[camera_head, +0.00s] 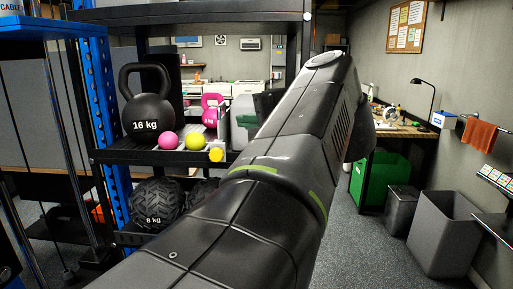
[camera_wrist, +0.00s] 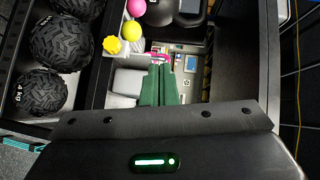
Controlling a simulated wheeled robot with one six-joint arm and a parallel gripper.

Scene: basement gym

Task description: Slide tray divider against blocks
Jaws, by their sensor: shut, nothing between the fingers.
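In the wrist view my gripper (camera_wrist: 160,68) shows as two dark green fingers side by side, shut with nothing between them. They reach over a shelf area with small grey, blue and beige pieces (camera_wrist: 190,63) just right of the fingertips. Pale grey block-like shapes (camera_wrist: 128,82) lie just left of the fingers. A pink piece (camera_wrist: 158,57) shows at the fingertips. I cannot clearly make out the tray or its divider; the fingers and the dark wrist housing cover part of the area. In the head view my arm hides the gripper.
Textured black balls (camera_head: 158,204) sit below. Bins (camera_head: 444,232) stand at right.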

